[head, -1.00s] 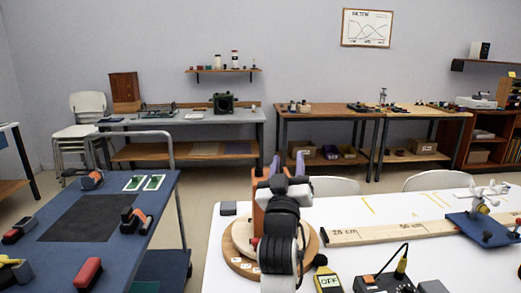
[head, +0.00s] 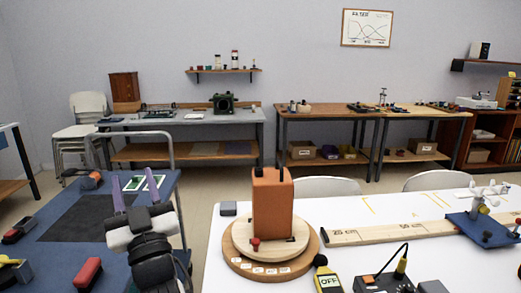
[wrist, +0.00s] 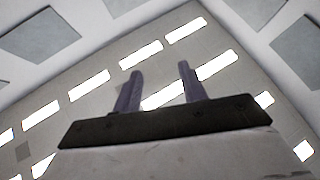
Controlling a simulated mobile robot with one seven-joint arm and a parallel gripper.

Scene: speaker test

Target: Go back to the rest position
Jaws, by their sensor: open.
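My gripper (head: 132,202) is in the lower left of the head view, with its two purple fingers pointing up and apart. It is open and empty. It appears in front of the blue cart top, left of the white table. In the wrist view my gripper (wrist: 158,88) shows both fingers spread with nothing between them, against a ceiling with bright light panels. My arm hides part of the cart's right side.
An orange-brown speaker box (head: 272,205) stands on a round wooden turntable (head: 235,262) on the white table (head: 400,248). A yellow meter (head: 327,278) and a wooden ruler board (head: 400,231) lie right of it. The blue cart (head: 50,200) carries several small tools and a red block (head: 87,273).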

